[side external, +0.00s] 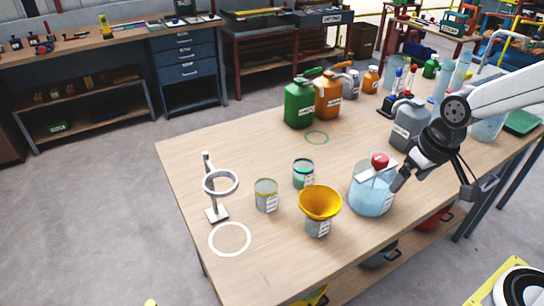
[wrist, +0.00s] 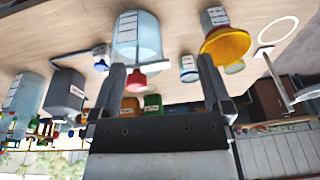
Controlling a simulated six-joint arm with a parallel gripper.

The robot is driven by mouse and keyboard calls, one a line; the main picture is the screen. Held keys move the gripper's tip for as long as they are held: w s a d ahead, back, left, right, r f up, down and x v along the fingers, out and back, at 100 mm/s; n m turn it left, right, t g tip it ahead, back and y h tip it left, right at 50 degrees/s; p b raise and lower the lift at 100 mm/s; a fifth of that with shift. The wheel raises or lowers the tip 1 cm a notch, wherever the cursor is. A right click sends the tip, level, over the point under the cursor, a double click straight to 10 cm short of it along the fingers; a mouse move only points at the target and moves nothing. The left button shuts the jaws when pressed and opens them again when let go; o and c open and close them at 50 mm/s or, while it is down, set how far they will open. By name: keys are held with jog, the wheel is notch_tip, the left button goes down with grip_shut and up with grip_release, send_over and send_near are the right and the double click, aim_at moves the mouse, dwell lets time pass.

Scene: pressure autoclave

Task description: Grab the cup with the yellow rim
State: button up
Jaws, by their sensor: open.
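The cup with the yellow rim (side external: 265,196) is a small grey, labelled cup standing upright on the wooden table, left of the yellow funnel. A similar cup with a green rim (side external: 303,174) stands just behind it to the right. The yellow funnel (side external: 320,201) sits on another grey container (side external: 318,228). My gripper (side external: 437,186) is open and empty at the right, beyond the large clear jar and well apart from the yellow-rimmed cup. In the upside-down wrist view my fingers (wrist: 161,78) are spread. There the funnel (wrist: 226,46) is near the right finger; I cannot clearly make out the yellow-rimmed cup.
The clear jar of blue liquid (side external: 371,190) with a red cap stands between my gripper and the cups. A ring stand (side external: 216,207) is left of the yellow-rimmed cup. Green (side external: 299,104) and orange (side external: 329,98) canisters stand behind. The left-rear tabletop is clear.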

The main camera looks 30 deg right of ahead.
jog(key=w+a+m+y, duration=0.1)
jog(key=w+a+m, duration=0.1)
jog(key=m+t+y, duration=0.3)
jog(key=m+y, duration=0.8)
jog(key=m, duration=0.9)
send_over(266, 196)
jog(key=d, duration=0.5)
notch_tip(266, 196, down, 10)
jog(key=shift+w+d, duration=0.2)
jog(key=shift+w, duration=0.15)
